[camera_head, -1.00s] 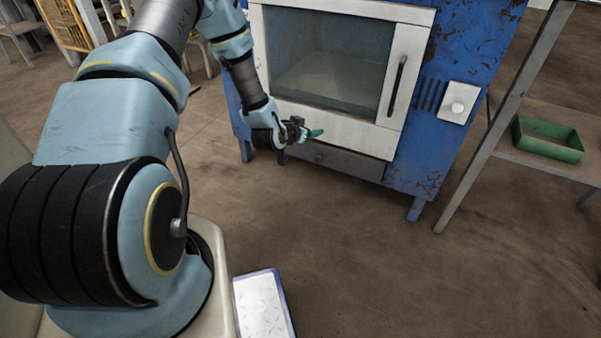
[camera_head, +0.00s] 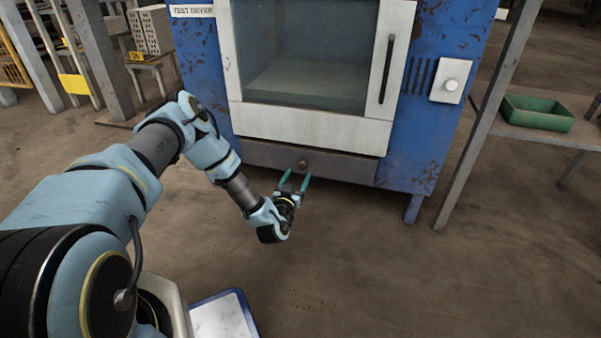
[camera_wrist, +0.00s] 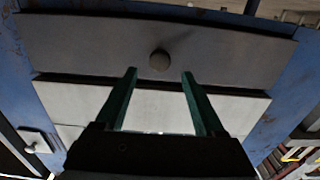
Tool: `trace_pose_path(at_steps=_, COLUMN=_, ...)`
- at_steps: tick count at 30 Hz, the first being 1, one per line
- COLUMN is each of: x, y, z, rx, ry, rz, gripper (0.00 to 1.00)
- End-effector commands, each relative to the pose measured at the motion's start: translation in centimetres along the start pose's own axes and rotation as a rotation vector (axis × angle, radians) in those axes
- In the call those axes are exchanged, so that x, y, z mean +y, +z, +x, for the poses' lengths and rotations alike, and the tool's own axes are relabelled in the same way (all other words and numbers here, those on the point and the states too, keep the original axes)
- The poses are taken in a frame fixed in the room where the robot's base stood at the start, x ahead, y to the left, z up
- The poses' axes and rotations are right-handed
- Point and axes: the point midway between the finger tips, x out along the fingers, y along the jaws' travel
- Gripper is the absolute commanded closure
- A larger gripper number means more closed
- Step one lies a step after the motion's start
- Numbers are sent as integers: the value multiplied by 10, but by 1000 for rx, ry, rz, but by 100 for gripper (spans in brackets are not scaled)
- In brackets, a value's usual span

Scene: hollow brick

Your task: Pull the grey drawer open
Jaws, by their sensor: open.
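The grey drawer (camera_head: 345,167) sits at the bottom of the blue cabinet, under the white-framed glass door, and looks shut. Its round knob (camera_head: 303,164) is at the middle of its front. My gripper (camera_head: 294,181) is in front of the drawer, just below the knob in the head view, with two green fingers apart and empty. In the wrist view, the drawer front (camera_wrist: 230,55) spans the upper part and the knob (camera_wrist: 159,61) shows between and beyond the tips of the open fingers (camera_wrist: 159,74). The fingers do not appear to touch the knob.
The blue cabinet (camera_head: 425,130) has a door with a dark vertical handle (camera_head: 387,69) above the drawer. A table with a green tray (camera_head: 538,112) stands at the right, its leg close to the cabinet. The floor (camera_head: 400,270) before the drawer is clear.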

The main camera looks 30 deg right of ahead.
Motion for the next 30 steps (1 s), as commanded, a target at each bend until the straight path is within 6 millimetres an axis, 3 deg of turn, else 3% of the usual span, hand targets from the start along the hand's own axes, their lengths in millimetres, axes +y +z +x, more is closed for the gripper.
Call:
trace_pose_path(at_steps=3, x=-1, y=2, z=23, rx=4, ry=-1, rz=1, gripper=29)
trace_pose_path(at_steps=9, x=0, y=2, z=47, rx=1, ry=0, rz=0, gripper=29)
trace_pose_path(at_steps=21, x=0, y=0, z=54, rx=-1, ry=1, rz=0, gripper=29)
trace_pose_path(at_steps=30, x=0, y=0, z=54, rx=0, ry=1, rz=0, gripper=61)
